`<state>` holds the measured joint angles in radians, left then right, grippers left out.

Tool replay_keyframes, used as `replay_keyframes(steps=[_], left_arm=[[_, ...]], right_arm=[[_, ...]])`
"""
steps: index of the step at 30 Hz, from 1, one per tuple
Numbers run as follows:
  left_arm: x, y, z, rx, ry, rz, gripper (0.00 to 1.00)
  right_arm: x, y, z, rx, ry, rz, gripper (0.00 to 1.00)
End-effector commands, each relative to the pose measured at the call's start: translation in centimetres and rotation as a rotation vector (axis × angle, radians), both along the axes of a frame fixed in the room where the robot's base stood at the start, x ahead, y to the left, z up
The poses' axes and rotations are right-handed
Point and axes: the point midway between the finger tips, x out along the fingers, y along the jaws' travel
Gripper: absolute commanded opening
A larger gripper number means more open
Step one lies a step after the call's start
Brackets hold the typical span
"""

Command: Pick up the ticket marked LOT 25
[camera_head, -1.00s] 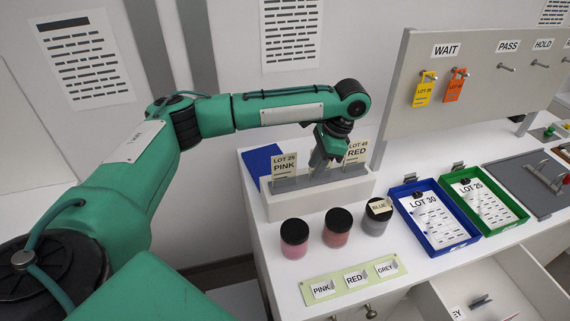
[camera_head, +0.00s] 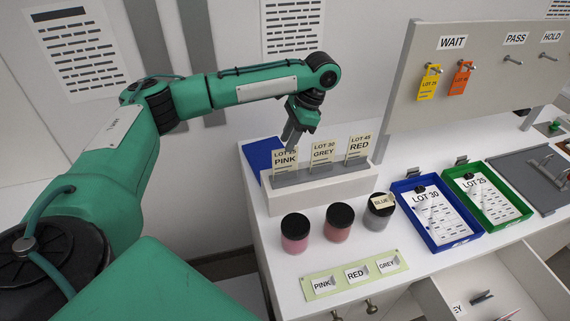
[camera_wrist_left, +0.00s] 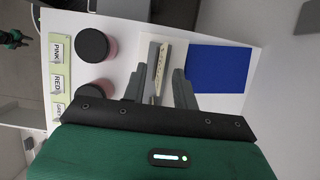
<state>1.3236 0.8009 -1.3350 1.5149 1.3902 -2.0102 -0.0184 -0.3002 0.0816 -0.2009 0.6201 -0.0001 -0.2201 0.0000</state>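The ticket marked LOT 25 PINK (camera_head: 285,162) stands upright in the left slot of a ticket rack (camera_head: 320,188), its top partly covered by my gripper. My left gripper (camera_head: 291,143) points down at its top edge. In the left wrist view the two fingers of my left gripper (camera_wrist_left: 159,88) are apart, with a ticket edge (camera_wrist_left: 160,76) between them. I cannot tell whether either finger touches it. Tickets LOT 30 GREY (camera_head: 322,152) and LOT 45 RED (camera_head: 358,148) stand to its right.
A blue flat object (camera_head: 262,155) lies left of the rack. Pink (camera_head: 296,235), red (camera_head: 338,224) and grey (camera_head: 379,212) jars stand in front. Blue (camera_head: 440,220) and green (camera_head: 490,200) trays lie right. Yellow (camera_head: 428,86) and orange (camera_head: 460,80) tags hang on the WAIT board.

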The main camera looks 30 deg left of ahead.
Motion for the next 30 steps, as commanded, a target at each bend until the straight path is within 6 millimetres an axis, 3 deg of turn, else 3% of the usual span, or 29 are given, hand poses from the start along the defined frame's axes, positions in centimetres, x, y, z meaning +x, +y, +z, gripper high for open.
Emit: replay_keyframes(steps=[10, 19, 28, 30], left_arm=[[-0.4, 0.6, -2.0, 0.000, 0.001, 0.000, 0.29], [-1.0, 1.5, -5.7, 0.001, 0.001, 0.001, 0.29], [-1.1, 1.6, -6.4, 0.000, -0.001, 0.000, 0.29], [-1.1, 1.6, -6.4, 0.000, -0.001, 0.000, 0.15]], right_arm=[[0.0, -0.1, 0.6, -0.001, 0.000, -0.001, 0.36], [0.0, 0.0, 2.6, -0.001, 0.000, -0.002, 0.36], [0.0, 0.2, 2.5, 0.002, 0.000, -0.003, 0.36], [0.0, 0.3, 2.5, 0.002, 0.000, -0.003, 0.36]])
